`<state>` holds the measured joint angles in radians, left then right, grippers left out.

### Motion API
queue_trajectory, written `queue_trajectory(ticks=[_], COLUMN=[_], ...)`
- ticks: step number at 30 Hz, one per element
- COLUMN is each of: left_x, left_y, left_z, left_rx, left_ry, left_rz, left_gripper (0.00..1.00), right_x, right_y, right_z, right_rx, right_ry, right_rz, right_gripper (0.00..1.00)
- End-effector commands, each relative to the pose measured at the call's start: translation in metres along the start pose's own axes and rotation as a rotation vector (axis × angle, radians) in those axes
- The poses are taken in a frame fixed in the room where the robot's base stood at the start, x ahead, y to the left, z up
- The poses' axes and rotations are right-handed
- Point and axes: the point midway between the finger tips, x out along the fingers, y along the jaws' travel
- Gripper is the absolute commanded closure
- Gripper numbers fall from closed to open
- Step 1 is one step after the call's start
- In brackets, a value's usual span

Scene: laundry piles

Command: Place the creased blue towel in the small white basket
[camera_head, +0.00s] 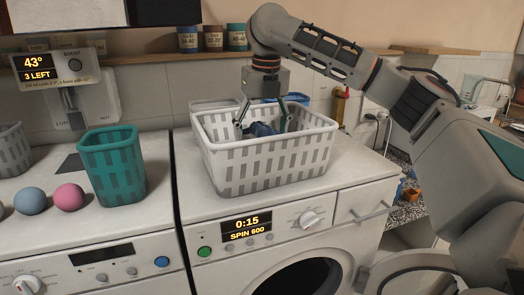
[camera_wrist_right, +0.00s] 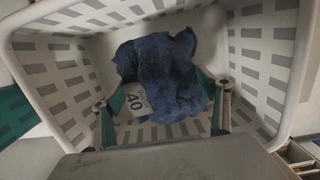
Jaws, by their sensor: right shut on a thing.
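The creased blue towel (camera_wrist_right: 160,75) lies bunched inside the small white basket (camera_head: 265,163), and a bit of it (camera_head: 262,130) shows over the rim in the head view. A grey tag reading 40 (camera_wrist_right: 136,102) shows against the towel. My right gripper (camera_head: 264,124) points down into the basket. In the wrist view the fingers of my right gripper (camera_wrist_right: 165,108) stand on both sides of the towel's near part and are shut on it. The basket's wall hides the fingertips in the head view. My left gripper is not in view.
The basket stands on a white washing machine (camera_head: 185,160). To its left are a teal basket (camera_head: 112,165), a blue ball (camera_head: 30,201) and a pink ball (camera_head: 69,197). Several tins (camera_head: 213,38) stand on a shelf behind. Something blue (camera_head: 296,98) shows behind the basket.

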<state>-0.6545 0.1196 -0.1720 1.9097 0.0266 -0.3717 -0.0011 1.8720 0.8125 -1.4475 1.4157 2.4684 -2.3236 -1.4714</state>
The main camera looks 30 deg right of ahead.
Motion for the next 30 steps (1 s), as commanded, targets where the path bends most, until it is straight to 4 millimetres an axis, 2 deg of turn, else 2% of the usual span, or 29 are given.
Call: queue_trajectory(ticks=[5, 12, 25, 26, 27, 30], left_x=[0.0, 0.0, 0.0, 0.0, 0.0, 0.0], left_y=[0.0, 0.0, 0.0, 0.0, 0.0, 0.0], left_z=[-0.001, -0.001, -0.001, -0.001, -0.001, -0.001], left_rx=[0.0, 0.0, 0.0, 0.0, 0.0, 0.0], left_ry=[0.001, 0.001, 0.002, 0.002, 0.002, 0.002], left_rz=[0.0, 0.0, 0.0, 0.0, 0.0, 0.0], left_gripper=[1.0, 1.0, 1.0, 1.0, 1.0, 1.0], right_x=[0.013, 0.045, 0.051, 0.051, 0.051, 0.051], right_y=[0.0, 0.0, 0.0, 0.0, 0.0, 0.0], right_z=[-0.002, -0.007, -0.008, -0.008, -0.008, -0.008], right_rx=[-0.001, 0.0, -0.001, -0.001, -0.001, 0.0], right_ry=[0.001, 0.001, -0.001, -0.001, -0.001, -0.001], right_rz=[0.0, 0.0, 0.001, 0.001, 0.001, 0.0], right_gripper=[0.49, 0.49, 0.49, 0.19, 0.09, 0.08])
